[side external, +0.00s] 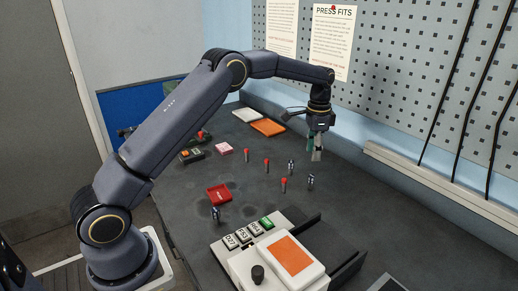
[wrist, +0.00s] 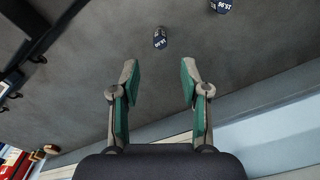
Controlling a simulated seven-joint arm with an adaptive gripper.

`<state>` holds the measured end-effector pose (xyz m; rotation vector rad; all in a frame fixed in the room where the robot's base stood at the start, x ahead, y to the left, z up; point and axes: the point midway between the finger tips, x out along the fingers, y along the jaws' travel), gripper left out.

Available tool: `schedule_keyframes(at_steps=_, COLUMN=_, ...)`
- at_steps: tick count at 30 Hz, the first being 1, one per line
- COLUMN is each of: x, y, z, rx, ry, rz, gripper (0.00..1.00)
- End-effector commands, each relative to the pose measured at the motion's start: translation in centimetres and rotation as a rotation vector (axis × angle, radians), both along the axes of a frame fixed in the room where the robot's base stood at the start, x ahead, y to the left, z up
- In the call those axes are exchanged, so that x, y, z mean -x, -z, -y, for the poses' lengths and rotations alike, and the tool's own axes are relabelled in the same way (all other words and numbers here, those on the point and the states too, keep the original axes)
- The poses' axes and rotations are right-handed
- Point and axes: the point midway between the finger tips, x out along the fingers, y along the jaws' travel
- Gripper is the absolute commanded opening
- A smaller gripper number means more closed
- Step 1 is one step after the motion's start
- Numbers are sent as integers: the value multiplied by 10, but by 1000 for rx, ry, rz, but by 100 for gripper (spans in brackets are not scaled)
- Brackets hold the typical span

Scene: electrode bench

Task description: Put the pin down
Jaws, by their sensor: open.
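My gripper (side external: 316,154) is open, high over the far right part of the bench. In the wrist view my gripper (wrist: 160,72) has its two green-padded fingers wide apart, with nothing between them. A dark pin with a white label (wrist: 160,38) is beyond the fingertips, apart from them. A second dark labelled pin (wrist: 221,6) is at the top edge. In the side view, dark-and-silver pins stand on the bench, one nearer the back (side external: 290,166) and one further forward (side external: 310,180). I cannot tell which pin the task means.
Red-topped pins (side external: 284,184) stand on the dark bench. A red tray (side external: 219,194) lies near another dark pin (side external: 215,213). A white device with an orange panel (side external: 290,256) stands at the front. An orange tray (side external: 267,127) lies at the back. A perforated wall (side external: 420,90) bounds the right.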

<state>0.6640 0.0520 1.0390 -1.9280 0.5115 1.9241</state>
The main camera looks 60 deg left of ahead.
Motion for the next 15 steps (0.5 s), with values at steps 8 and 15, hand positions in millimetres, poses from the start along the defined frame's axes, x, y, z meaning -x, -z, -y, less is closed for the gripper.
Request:
schedule_keyframes(at_steps=8, x=26, y=-61, z=9, rx=-5, ry=-50, rz=57, gripper=46)
schedule_keyframes(at_steps=15, x=133, y=-153, z=31, rx=6, ry=-211, rz=214, gripper=46)
